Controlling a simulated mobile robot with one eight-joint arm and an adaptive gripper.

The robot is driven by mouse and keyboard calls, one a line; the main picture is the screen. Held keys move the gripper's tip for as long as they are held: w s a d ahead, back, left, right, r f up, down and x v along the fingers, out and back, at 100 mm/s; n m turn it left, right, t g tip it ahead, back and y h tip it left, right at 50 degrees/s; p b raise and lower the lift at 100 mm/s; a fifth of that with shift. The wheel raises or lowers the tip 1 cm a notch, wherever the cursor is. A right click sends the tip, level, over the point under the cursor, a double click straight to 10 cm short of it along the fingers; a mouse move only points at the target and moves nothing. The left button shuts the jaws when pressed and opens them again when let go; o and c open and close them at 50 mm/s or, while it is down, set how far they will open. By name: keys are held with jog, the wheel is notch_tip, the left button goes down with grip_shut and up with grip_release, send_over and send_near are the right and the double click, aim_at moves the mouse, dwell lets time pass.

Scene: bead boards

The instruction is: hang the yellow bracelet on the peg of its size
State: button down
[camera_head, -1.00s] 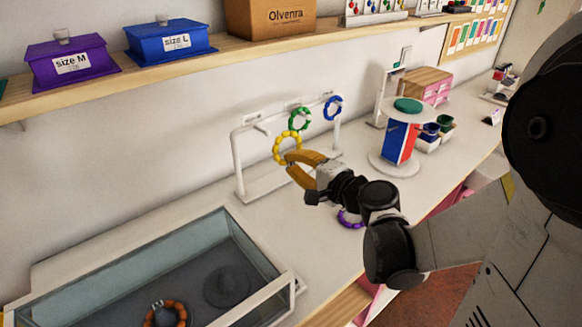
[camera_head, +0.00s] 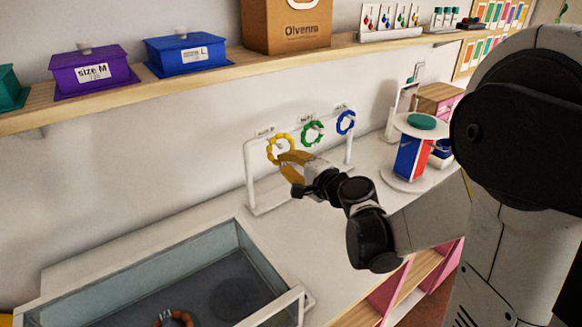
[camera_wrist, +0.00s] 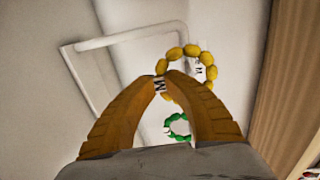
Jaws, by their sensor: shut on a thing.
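The yellow bracelet (camera_head: 270,150), a ring of beads, hangs from the tips of my gripper (camera_head: 288,158) in front of the left part of the white peg rack (camera_head: 250,178). In the wrist view my orange fingers (camera_wrist: 167,78) close on the lower left of the yellow bracelet (camera_wrist: 192,50). A green bracelet (camera_head: 312,132) hangs at the middle peg and a blue bracelet (camera_head: 346,122) at the right one. Small labels stand above the pegs; the left label (camera_head: 265,130) is too small to read. I cannot tell whether the left peg passes through the yellow ring.
A glass-sided tray (camera_head: 150,265) with an orange bracelet (camera_head: 175,317) stands at the front left. A round stand (camera_head: 408,180) is right of the rack. The shelf (camera_head: 215,73) with purple and blue boxes runs above. Counter between tray and rack is clear.

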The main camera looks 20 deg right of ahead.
jog(key=shift+w+a+f+b, duration=0.25)
jog(key=shift+w+f+b, duration=0.15)
jog(key=shift+w, duration=0.35)
jog(key=shift+w+a+f+b, duration=0.2)
jog(key=shift+w+f+b, duration=0.15)
jog(key=shift+w, duration=0.35)
jog(key=c, duration=1.4)
grip_release()
jog(key=shift+s, duration=0.1)
